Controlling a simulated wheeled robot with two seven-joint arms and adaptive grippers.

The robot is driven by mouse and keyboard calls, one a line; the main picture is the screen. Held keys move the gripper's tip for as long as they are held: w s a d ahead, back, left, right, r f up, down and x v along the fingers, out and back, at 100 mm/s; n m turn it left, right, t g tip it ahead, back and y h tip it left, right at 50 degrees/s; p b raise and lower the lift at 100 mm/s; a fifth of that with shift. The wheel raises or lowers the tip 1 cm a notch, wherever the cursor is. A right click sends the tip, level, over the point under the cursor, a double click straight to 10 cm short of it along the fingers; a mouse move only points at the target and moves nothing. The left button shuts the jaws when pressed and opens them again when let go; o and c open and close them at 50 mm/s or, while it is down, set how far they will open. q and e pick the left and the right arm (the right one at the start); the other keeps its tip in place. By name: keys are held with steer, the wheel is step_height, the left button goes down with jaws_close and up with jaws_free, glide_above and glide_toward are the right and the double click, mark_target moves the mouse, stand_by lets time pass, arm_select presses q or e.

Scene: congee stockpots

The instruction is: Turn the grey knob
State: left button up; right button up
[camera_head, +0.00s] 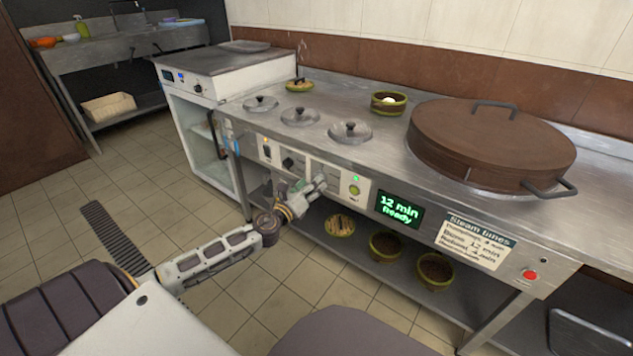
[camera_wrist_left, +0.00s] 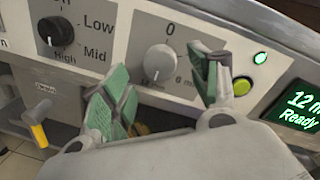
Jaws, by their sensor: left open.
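The grey knob (camera_wrist_left: 160,62) sits on the white control panel below a "0" mark in the left wrist view. In the head view my left gripper (camera_head: 310,187) is in front of the counter's panel and covers the grey knob. My right gripper is not in view.
A black knob (camera_wrist_left: 55,32) marked Low, Mid and High is to the left. A yellow-green button (camera_wrist_left: 242,86) and lit green light (camera_wrist_left: 260,58) are to the right, beside the "12 min Ready" display (camera_head: 398,210). A yellow-handled valve (camera_wrist_left: 38,125) is lower left. Bowls (camera_head: 385,245) stand on the shelf below.

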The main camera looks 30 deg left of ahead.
arm_select(q)
steer(key=shift+w, duration=1.75)
steer(key=c, duration=1)
